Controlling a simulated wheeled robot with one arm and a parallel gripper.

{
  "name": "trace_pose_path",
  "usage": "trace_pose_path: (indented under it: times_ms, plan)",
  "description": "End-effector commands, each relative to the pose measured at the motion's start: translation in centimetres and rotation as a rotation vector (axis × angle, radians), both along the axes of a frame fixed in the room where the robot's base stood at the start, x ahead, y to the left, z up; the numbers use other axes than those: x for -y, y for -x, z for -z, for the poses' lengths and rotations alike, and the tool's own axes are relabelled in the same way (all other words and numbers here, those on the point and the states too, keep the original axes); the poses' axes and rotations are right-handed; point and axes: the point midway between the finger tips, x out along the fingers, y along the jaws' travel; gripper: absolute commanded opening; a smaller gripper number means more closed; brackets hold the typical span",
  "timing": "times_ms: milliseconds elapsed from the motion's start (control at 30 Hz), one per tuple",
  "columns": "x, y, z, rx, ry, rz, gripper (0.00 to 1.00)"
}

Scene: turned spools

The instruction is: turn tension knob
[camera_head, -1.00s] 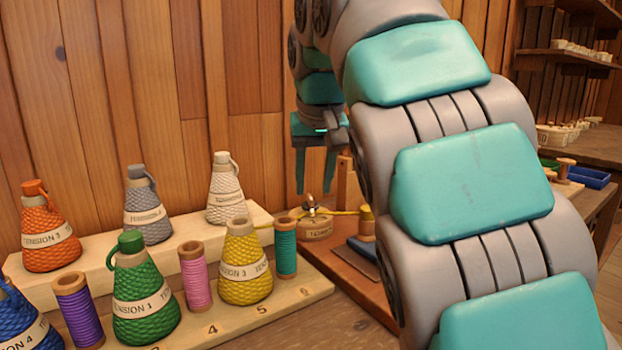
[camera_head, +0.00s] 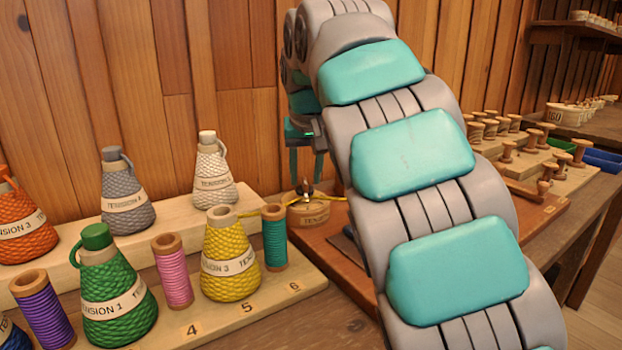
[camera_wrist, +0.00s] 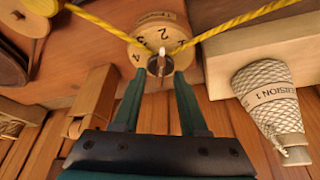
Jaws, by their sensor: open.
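The tension unit (camera_head: 309,213) is a round wooden drum with a small metal knob on top, on the reddish-brown board. In the wrist view its numbered face (camera_wrist: 149,38) shows a 2 and a 4, with the metal knob (camera_wrist: 160,64) at the near rim. A yellow thread (camera_wrist: 232,22) runs to the knob from both sides. My gripper (camera_wrist: 158,76) is open, its two dark green fingers pointing at the knob, one tip to either side. In the head view the gripper (camera_head: 305,178) hangs just above the drum. Contact cannot be told.
A yellow cone spool (camera_head: 230,262) and a teal spool (camera_head: 275,240) stand left of the drum on a numbered wooden rack. A white cone (camera_head: 213,178) is on the step behind. Several wooden spools (camera_head: 490,125) stand at the right. A wooden block (camera_wrist: 94,95) is beside the fingers.

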Motion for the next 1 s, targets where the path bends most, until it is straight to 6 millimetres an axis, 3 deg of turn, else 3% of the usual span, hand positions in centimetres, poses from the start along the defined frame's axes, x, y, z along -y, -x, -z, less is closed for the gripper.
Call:
trace_pose_path:
  times_ms: [300, 700, 1000]
  plan:
    - [-0.25, -0.61, 0.67, 0.001, 0.0, 0.0, 0.42]
    - [-0.25, -0.57, 0.64, 0.001, 0.0, 0.0, 0.0]
    - [-0.25, -0.56, 0.63, 0.001, 0.0, 0.0, 0.0]
